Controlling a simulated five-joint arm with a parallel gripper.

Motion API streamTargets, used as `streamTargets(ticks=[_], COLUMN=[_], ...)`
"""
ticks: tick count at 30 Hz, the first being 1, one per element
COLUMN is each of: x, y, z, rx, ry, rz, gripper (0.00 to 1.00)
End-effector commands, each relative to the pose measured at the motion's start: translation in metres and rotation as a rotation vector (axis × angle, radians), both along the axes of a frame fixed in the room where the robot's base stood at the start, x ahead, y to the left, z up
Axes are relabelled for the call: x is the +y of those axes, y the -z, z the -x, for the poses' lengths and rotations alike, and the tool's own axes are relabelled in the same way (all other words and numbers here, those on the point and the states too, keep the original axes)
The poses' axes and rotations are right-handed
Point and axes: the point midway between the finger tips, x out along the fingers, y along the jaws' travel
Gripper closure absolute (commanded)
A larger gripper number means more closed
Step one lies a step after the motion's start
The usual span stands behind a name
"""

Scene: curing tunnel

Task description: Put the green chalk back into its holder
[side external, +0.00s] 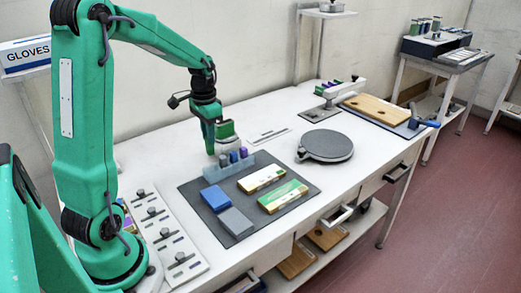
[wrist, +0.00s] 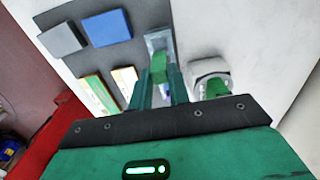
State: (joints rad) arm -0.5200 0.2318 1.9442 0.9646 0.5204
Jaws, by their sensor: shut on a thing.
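The green chalk (wrist: 158,68) shows upright in the picture between the fingers of my gripper (wrist: 160,78) in the wrist view. My gripper is shut on it. The pale translucent holder (wrist: 158,39) appears just beyond the chalk there. In the side view the holder (side external: 214,175) stands at the back edge of the dark mat with grey (side external: 223,161), blue (side external: 233,156) and purple (side external: 243,153) pieces in it. My gripper (side external: 211,148) is above and just behind its left end. The chalk is hard to make out in that view, and I cannot tell whether it touches the holder.
The dark mat (side external: 198,190) bears a blue block (side external: 215,197), a grey block (side external: 236,221) and two boxes (side external: 262,178) (side external: 283,196). A round grey plate (side external: 325,145) stands to the right. A panel with knobs (side external: 165,235) lies at front left. White table shows between.

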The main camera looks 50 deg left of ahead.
Motion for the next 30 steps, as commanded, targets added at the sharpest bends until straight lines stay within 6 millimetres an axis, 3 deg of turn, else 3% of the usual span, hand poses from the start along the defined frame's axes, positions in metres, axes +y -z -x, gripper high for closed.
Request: streamTargets(ticks=[21, 30], x=[0.000, 0.000], y=[0.042, 0.047], z=[0.000, 0.000], rx=[0.002, 0.001], ry=[0.000, 0.000], rz=[0.001, 0.001], gripper=[1.00, 1.00])
